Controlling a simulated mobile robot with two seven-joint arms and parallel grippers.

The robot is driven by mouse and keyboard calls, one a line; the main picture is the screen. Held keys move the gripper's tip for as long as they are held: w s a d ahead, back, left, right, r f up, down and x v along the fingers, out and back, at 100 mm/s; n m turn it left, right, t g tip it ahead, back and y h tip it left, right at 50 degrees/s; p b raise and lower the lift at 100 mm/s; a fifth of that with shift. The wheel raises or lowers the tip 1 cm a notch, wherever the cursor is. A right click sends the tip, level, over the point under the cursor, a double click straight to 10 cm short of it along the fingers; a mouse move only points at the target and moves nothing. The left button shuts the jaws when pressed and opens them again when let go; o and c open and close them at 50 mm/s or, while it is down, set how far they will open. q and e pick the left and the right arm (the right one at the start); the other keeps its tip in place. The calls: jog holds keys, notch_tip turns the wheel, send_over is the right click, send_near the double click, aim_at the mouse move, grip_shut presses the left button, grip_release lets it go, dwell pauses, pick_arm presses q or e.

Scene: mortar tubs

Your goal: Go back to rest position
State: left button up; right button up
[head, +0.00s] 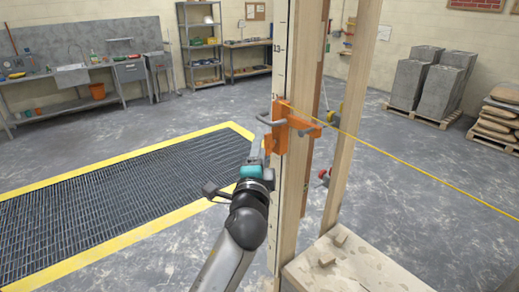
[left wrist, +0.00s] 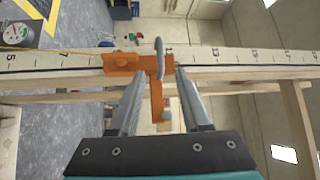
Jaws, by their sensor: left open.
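My left gripper (head: 257,148) reaches up from the bottom of the head view, its fingers close to an orange clamp (head: 281,130). The clamp sits on an upright wooden post with a marked scale strip (head: 280,60). In the left wrist view the two fingers (left wrist: 160,78) stand apart, one on each side of the orange clamp's lower arm (left wrist: 156,102). The clamp's grey handle (left wrist: 160,58) is just beyond the fingertips. Gaps show between fingers and clamp; I cannot tell whether they touch. My right gripper is not in view.
A yellow line (head: 420,168) runs from the clamp to the right. A wooden board (head: 355,268) with small blocks is at lower right. A floor grating with yellow border (head: 110,165) lies left. Grey blocks (head: 440,80) and sacks (head: 495,115) stand at back right.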

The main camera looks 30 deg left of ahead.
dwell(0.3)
pick_arm(q)
jog(key=d+f+g+h+b, duration=0.2)
jog(key=f+b, duration=0.1)
jog(key=f, duration=1.1)
jog(key=d+f+g+h+b, duration=0.2)
jog(key=f+b, duration=0.1)
jog(key=f, duration=1.1)
jog(key=s+d+f+n+g+h+b, duration=0.15)
jog(key=s+f, duration=0.35)
jog(key=f, duration=0.7)
jog(key=s+d+f+n+g+h+b, duration=0.1)
jog(key=s+d+f+n+g+b, duration=0.3)
jog(key=f, duration=0.8)
jog(key=s+f+g+b, duration=0.4)
jog(key=s+f+b, duration=0.1)
jog(key=s+f, duration=1.4)
jog(key=s+f+n+g+b, duration=0.1)
jog(key=s+f, duration=0.2)
jog(key=s, duration=0.3)
jog(key=s+f+n+g+b, duration=0.1)
jog(key=s+f, duration=0.2)
jog(key=s, duration=0.4)
jog(key=s+f+n+g+h+b, duration=0.1)
jog(key=s+f+n, duration=0.1)
jog(key=s, duration=0.4)
jog(key=shift+s+a+f, duration=0.2)
jog(key=shift+f, duration=0.6)
jog(key=shift+g, duration=0.25)
